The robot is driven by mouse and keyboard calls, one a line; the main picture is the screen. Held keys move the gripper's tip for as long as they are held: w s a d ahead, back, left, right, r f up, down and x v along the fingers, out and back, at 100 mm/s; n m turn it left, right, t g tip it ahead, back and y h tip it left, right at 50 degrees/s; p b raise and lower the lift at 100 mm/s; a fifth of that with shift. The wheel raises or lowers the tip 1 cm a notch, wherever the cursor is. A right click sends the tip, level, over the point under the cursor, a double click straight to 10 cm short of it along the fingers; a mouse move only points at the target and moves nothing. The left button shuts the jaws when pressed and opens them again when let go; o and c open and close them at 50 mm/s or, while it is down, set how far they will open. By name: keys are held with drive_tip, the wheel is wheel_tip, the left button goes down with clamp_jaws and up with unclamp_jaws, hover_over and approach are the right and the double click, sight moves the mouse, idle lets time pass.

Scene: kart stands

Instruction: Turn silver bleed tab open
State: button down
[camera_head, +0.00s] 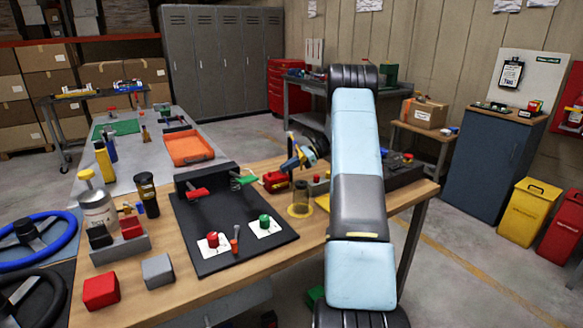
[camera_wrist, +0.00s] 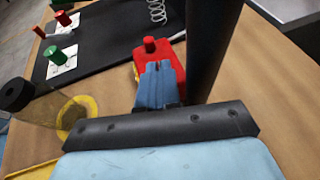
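In the head view my gripper (camera_head: 292,163) hangs, tilted down to the left, just above the red block (camera_head: 275,181) near the right end of the black fixture (camera_head: 210,178) with red and green levers.
A clear cylinder with a yellow ring (camera_head: 299,205) stands right beside my gripper. A dark upright bar (camera_wrist: 212,45) is close on the right in the wrist view. A black mat (camera_head: 232,255) with red and green knobs on white cards lies left. Bare wood (camera_wrist: 265,120) is at right.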

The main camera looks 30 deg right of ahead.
drive_tip(key=shift+a, duration=0.35)
drive_tip(key=c, duration=1.4)
unclamp_jaws()
drive_tip(key=shift+w+f, duration=0.1)
drive_tip(key=shift+o, duration=0.6)
drive_tip(key=shift+d, duration=0.15)
